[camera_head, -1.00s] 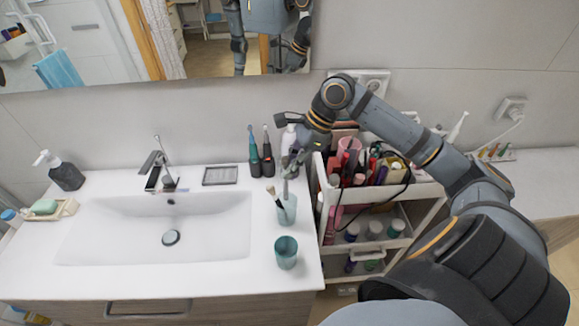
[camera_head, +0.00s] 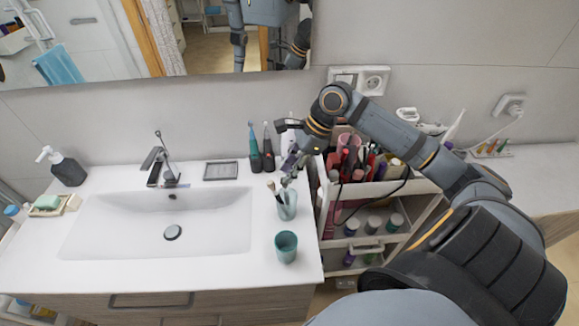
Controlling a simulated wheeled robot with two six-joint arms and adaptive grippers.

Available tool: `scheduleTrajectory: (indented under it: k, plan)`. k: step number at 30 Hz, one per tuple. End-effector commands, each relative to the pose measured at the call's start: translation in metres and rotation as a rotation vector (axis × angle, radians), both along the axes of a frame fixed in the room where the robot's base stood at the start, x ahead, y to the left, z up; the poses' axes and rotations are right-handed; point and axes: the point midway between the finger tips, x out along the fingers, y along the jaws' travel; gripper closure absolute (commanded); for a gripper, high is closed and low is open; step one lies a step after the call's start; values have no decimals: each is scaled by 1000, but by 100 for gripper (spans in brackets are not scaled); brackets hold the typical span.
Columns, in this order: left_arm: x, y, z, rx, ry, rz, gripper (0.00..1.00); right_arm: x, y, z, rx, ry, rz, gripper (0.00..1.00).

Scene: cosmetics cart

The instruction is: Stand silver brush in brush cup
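The brush cup (camera_head: 287,211) is a teal see-through tumbler on the counter, right of the sink. A brush with a dark handle and pale bristles (camera_head: 271,186) leans in it towards the left. A second, greyish brush (camera_head: 286,184), likely the silver brush, stands in the cup with its top just under my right gripper. My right gripper (camera_head: 289,172) points down over the cup's back rim. Its fingers are small and overlap the brush top, so I cannot tell whether they grip it. My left gripper is not in view.
An empty teal cup (camera_head: 286,248) stands in front of the brush cup. Two electric toothbrushes (camera_head: 261,153) stand behind it. A white cart (camera_head: 329,225) full of cosmetics is close on the right. The sink (camera_head: 160,225) lies left.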

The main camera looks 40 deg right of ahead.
Motion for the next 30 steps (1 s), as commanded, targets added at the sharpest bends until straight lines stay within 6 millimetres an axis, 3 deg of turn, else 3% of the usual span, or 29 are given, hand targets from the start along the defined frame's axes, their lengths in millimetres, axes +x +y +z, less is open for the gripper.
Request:
scheduleTrajectory:
  k: [11, 13, 19, 26, 30]
  plan:
    - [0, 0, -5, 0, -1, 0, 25, 1, -1, 3, -3, -3, 0, 63]
    - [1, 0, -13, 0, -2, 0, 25, 1, -1, 11, -4, -5, 0, 63]
    - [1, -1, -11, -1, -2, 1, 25, -5, -15, 36, -12, 1, -2, 63]
    - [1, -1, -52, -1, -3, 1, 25, -9, -27, 52, -11, 0, 0, 63]
    - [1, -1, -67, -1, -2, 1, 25, -12, -36, 80, -2, -8, -3, 63]
